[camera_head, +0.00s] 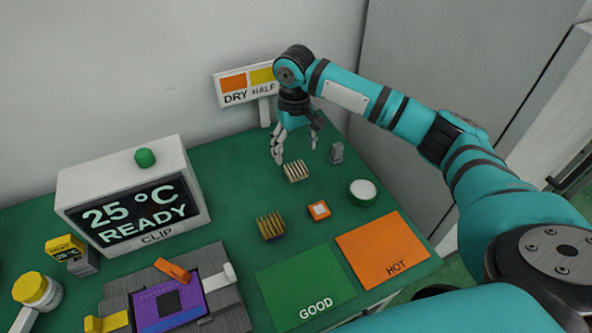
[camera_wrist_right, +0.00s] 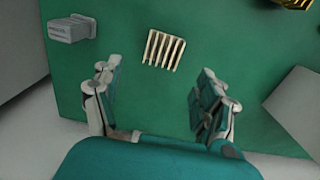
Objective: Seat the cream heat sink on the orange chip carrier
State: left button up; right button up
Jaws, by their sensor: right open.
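The cream heat sink (camera_head: 296,171) with upright fins stands on the green table, below the fingers of my right gripper (camera_head: 292,152). In the right wrist view the cream heat sink (camera_wrist_right: 163,50) lies ahead of the two open fingers of my right gripper (camera_wrist_right: 157,95), with nothing between them. The orange chip carrier (camera_head: 318,210) is a small square with a pale centre, in front and to the right of the heat sink. It does not show in the wrist view. My left gripper is not in view.
A gold heat sink (camera_head: 270,226) stands left of the carrier. A grey block (camera_head: 337,152) and a white-topped round pot (camera_head: 362,191) are at right. A GOOD mat (camera_head: 303,287) and HOT mat (camera_head: 383,250) lie in front. A clip fixture (camera_head: 222,312) and display box (camera_head: 133,200) are at left.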

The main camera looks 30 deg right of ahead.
aim_at(294, 165)
jog(key=shift+a+f, duration=0.1)
jog(key=shift+f, duration=3.05)
jog(key=shift+c, duration=0.3)
jog(key=c, duration=1.2)
jog(key=shift+r+p, duration=0.15)
jog(key=shift+p, duration=0.2)
